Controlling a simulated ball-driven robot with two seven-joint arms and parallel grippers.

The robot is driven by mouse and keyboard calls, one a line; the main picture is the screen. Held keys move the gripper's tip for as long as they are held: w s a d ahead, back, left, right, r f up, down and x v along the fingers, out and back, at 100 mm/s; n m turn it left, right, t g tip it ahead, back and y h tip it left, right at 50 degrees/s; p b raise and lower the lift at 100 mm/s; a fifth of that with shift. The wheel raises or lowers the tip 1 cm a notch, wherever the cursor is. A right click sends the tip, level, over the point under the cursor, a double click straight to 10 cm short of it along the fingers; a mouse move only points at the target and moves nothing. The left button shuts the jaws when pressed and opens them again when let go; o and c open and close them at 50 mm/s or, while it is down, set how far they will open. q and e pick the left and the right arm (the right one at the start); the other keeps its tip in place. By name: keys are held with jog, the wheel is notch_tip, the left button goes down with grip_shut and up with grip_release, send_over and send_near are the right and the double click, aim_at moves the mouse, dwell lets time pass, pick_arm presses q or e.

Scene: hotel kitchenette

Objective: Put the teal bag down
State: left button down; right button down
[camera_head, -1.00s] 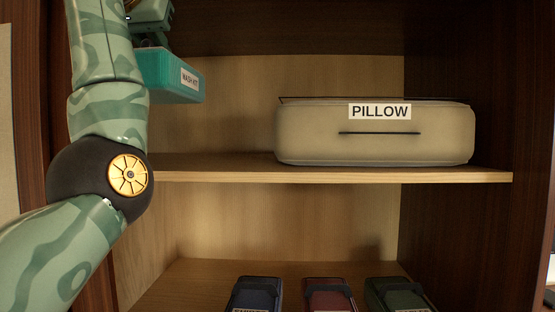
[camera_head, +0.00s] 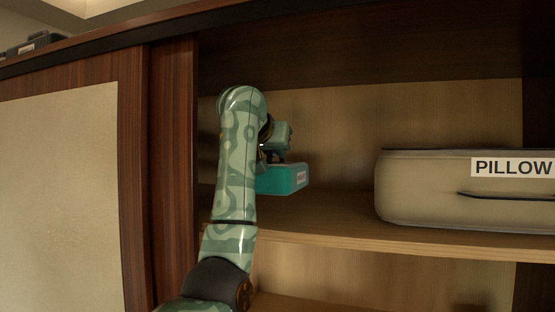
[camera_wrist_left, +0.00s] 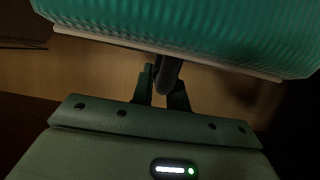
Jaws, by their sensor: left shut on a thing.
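The teal bag (camera_head: 280,181) is a small box-shaped bag with a white label, at the left end of the upper shelf compartment. My left gripper (camera_head: 275,156) is above it, shut on its dark handle, which shows between the fingers in the left wrist view (camera_wrist_left: 165,75). There the bag's ribbed teal side (camera_wrist_left: 190,25) fills the top. The bag looks level and close to the shelf (camera_head: 330,212); I cannot tell whether it touches. My forearm hides its left part. My right gripper is not in view.
A large beige bag labelled PILLOW (camera_head: 425,205) stands on the same shelf at the right, with clear shelf between it and the teal bag. A dark wood upright (camera_head: 172,180) bounds the left. A dark case (camera_head: 40,44) sits on top of the cabinet.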

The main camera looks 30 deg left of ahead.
pick_arm(q)
jog(key=shift+w+d+f, duration=0.1)
jog(key=shift+d+f, duration=0.1)
jog(key=shift+f, duration=0.15)
notch_tip(320, 180, down, 3)
jog(key=shift+w+a+p, duration=0.1)
jog(key=shift+w+p, duration=0.05)
jog(key=shift+p, duration=0.75)
jog(key=shift+w+a+f, duration=0.1)
jog(key=shift+w+f, duration=0.05)
jog(key=shift+f, duration=0.15)
jog(key=shift+s+d, duration=0.2)
jog(key=shift+s, duration=0.05)
jog(key=c, duration=1.4)
grip_release()
jog(key=shift+f, duration=0.1)
jog(key=shift+c, duration=0.2)
jog(key=shift+o, duration=0.3)
jog(key=shift+w, duration=0.1)
jog(key=shift+a, duration=0.1)
